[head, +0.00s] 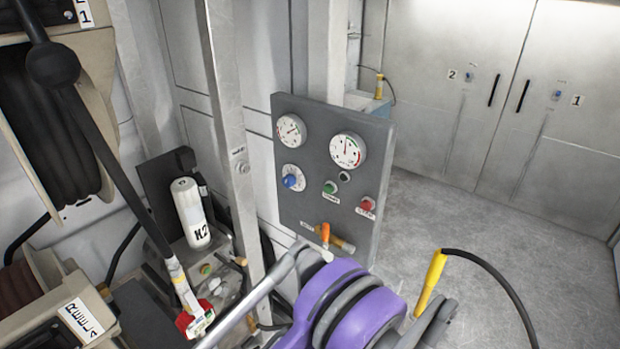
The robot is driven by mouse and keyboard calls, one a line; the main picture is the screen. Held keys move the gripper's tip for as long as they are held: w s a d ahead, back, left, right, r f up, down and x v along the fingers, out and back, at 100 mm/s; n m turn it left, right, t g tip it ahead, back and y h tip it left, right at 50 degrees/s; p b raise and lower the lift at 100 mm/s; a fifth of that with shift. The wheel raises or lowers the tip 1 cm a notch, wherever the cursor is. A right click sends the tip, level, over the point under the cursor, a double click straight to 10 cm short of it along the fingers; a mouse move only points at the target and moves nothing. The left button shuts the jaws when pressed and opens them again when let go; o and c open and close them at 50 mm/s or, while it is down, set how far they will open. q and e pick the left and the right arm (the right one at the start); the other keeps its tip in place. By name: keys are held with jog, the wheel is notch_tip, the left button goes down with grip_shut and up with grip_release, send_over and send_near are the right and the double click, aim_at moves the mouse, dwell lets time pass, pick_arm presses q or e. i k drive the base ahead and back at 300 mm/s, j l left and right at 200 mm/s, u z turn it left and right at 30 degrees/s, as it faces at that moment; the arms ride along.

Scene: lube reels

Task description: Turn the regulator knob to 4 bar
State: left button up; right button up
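The grey control panel (312,118) stands upright at the centre of the head view. The blue regulator knob (289,181) sits on a round white dial (297,171) at the panel's left. The dial's numbers and the knob's setting are too small to read. A smaller white gauge (291,130) is above the knob. A larger gauge (348,150) with a green and red arc is to the right, its needle pointing about straight up. Nothing touches the knob. I cannot make out either gripper's fingers in this view.
A green button (329,188) and a red button (367,205) are right of the knob. An orange valve handle (325,232) is below. A purple and grey rounded body fills the bottom centre. A white canister (190,212) and hose reels are left.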

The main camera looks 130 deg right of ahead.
aim_at(289, 180)
jog(key=z, duration=4.3)
